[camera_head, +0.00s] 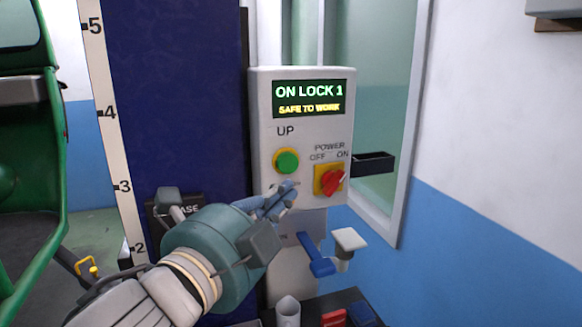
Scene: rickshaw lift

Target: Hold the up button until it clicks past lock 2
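The grey control box (302,135) is on the blue post. Its display (308,98) reads "ON LOCK 1" and "SAFE TO WORK". The round green up button (287,161) in a yellow ring is under the word "UP" and is uncovered. My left gripper (284,193) comes in from the lower left. Its blue-grey fingers look close together and empty, with the tips just below the up button in the picture. I cannot tell their distance from the box face. My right gripper is not in view.
The red power switch (331,180) is right of the up button, turned toward "ON". A height scale (111,112) runs along the dark blue post (180,90). A green vehicle (35,150) is at left. A blue lever-like part (315,256) and a tray of small items are below.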

